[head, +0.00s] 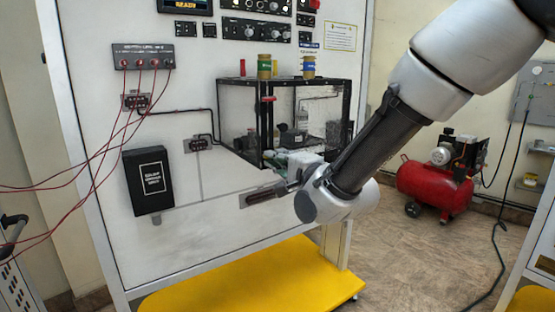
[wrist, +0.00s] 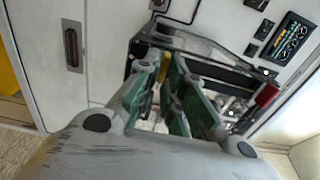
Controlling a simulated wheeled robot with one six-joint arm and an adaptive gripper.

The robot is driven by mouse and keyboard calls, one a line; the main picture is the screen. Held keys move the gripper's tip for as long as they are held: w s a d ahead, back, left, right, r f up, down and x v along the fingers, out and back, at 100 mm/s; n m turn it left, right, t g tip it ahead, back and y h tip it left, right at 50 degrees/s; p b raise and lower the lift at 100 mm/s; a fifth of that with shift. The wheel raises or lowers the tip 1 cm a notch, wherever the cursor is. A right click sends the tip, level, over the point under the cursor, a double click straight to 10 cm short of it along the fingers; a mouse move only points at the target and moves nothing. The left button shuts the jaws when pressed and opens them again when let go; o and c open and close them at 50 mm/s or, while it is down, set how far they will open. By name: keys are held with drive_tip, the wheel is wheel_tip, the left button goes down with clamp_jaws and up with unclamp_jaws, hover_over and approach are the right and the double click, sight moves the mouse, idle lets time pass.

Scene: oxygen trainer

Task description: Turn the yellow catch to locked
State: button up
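A small yellow piece (wrist: 164,67), which looks like the catch, shows in the wrist view at the black frame of the clear-walled box. It is partly hidden by my gripper's left finger, and I cannot tell its turn or whether it is touched. I cannot make it out in the head view. My gripper (wrist: 186,82) has green finger pads with a gap between them and holds nothing that I can see. In the head view my gripper (head: 284,160) is at the lower front of the black-framed box (head: 264,130).
A red handle (wrist: 267,95) stands out at the right in the wrist view. Two small jars (head: 264,66) stand on the box. A black box (head: 149,181) and red cables (head: 110,140) are at the left. A dark recessed pull (wrist: 72,46) is on the panel. A red compressor (head: 435,188) stands behind.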

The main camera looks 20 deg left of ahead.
drive_tip(key=shift+o, duration=1)
drive_tip(key=v, duration=1.2)
